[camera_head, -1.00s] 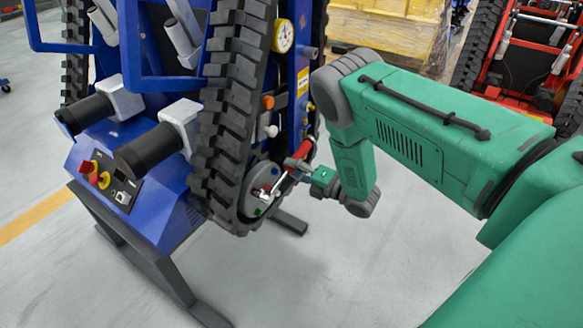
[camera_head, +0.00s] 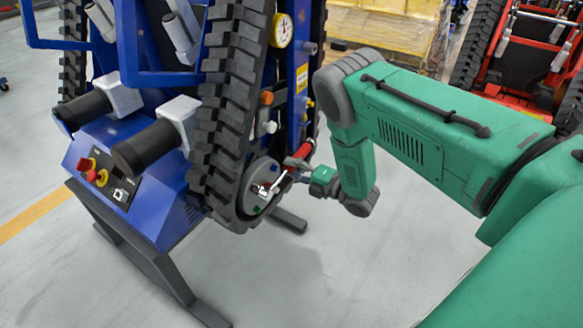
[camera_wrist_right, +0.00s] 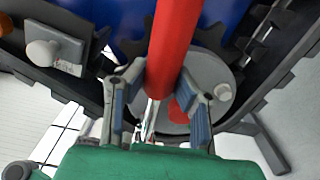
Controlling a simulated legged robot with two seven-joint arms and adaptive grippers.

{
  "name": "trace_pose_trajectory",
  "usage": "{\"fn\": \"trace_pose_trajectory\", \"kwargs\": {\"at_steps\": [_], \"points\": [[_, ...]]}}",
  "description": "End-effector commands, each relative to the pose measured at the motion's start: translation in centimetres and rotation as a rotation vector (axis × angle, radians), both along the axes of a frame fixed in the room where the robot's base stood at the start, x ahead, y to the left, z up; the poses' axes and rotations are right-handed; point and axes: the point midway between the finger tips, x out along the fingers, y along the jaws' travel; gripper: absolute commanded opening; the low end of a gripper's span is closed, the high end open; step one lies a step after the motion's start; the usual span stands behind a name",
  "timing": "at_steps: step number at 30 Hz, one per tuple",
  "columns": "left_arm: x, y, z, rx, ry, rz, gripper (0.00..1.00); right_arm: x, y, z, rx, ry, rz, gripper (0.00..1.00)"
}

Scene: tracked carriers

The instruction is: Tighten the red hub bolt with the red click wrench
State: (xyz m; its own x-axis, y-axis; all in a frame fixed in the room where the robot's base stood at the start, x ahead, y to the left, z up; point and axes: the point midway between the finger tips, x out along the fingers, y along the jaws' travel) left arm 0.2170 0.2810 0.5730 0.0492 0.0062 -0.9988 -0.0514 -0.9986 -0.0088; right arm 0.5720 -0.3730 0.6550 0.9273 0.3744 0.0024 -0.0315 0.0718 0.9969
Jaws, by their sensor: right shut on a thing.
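The red click wrench (camera_head: 302,152) has a red handle and a silver shaft. My right gripper (camera_head: 297,163) is shut on it. In the right wrist view its red handle (camera_wrist_right: 175,45) runs up between the two fingers of the gripper (camera_wrist_right: 160,95). The wrench's silver end reaches the grey hub (camera_head: 250,208) low on the track of the blue carrier. A red spot, which looks like the red hub bolt (camera_wrist_right: 180,110), shows on the hub in the wrist view. Whether the wrench head is seated on it cannot be told. My left gripper is not in view.
The blue carrier (camera_head: 160,225) stands on dark legs, with a black rubber track (camera_head: 232,100) beside the hub. A gauge (camera_head: 282,31) and knobs are above the wrench. A red carrier (camera_head: 530,60) stands at the back right. The floor below my right arm is clear.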

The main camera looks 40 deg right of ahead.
Motion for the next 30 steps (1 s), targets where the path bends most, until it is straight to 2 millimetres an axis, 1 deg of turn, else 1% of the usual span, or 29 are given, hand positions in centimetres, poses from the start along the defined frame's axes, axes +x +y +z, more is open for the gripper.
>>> {"fn": "trace_pose_trajectory", "kwargs": {"at_steps": [7, 17, 25, 30], "points": [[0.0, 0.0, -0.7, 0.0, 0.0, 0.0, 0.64, 0.0, 0.0, -1.0, 0.075, 0.03, 0.0, 0.0], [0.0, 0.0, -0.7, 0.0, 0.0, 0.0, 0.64, 0.0, 0.0, -1.0, 0.093, 0.037, 0.001, 0.0], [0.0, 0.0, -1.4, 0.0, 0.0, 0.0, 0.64, 0.0, 0.0, -2.1, 0.167, 0.066, 0.001, 0.0], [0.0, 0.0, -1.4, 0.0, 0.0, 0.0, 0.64, 0.0, 0.1, -2.2, 0.185, 0.074, 0.001, 0.0]]}}
